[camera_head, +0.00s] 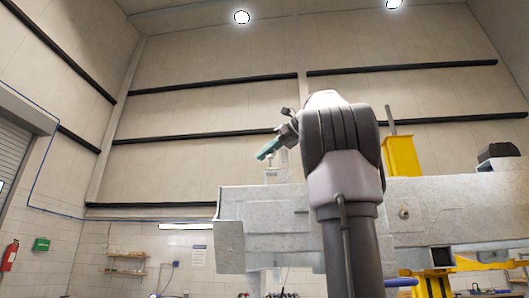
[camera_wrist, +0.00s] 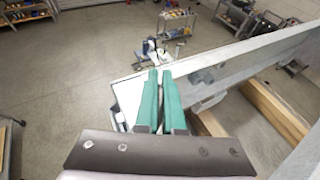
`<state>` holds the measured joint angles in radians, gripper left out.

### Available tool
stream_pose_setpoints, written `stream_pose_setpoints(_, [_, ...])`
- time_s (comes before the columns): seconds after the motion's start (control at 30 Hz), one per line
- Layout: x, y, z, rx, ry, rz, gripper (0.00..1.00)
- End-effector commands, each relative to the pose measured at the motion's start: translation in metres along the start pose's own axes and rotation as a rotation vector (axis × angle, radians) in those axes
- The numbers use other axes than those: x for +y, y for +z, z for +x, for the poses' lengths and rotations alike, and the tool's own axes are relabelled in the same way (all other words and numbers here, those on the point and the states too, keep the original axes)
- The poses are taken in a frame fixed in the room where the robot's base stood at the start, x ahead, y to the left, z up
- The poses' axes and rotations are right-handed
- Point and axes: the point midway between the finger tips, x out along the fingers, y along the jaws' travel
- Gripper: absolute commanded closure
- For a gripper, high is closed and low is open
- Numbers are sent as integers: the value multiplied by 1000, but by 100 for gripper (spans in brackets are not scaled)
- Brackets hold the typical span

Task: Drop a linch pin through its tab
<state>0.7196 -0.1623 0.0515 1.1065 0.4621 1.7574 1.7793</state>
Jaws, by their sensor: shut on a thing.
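My gripper (camera_head: 262,156) is up over the left end of the grey galvanised trailer frame (camera_head: 265,202) in the head view, tilted down to the left. In the wrist view its two teal fingers (camera_wrist: 160,73) are close together over the corner of the pale frame (camera_wrist: 210,66). They are shut on a thin thing, likely the linch pin (camera_wrist: 160,94), of which only a narrow strip shows between them. In the head view a small pale upright piece (camera_head: 271,175) stands on the frame just under the fingertips. I cannot tell whether it is the tab or whether the pin touches it.
A yellow post (camera_head: 401,156) and a dark block (camera_head: 498,151) stand along the frame to the right. Wooden beams (camera_wrist: 272,108) lie beside it in the wrist view. A tool trolley (camera_wrist: 177,20) stands on the floor beyond. The air left of the frame is clear.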

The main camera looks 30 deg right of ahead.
Motion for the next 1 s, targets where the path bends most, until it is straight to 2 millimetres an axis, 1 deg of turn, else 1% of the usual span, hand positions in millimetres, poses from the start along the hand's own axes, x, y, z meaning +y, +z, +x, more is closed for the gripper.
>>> stream_pose_setpoints(0.2, [1, -8, 3, 0, 0, 1, 100])
stream_pose_setpoints(0.3, [0, -7, 2, 0, 0, 1, 100])
stream_pose_setpoints(0.73, [0, 12, -5, 0, -1, -1, 100])
stream_pose_setpoints(1.0, [0, 17, -7, 0, 0, 1, 100])
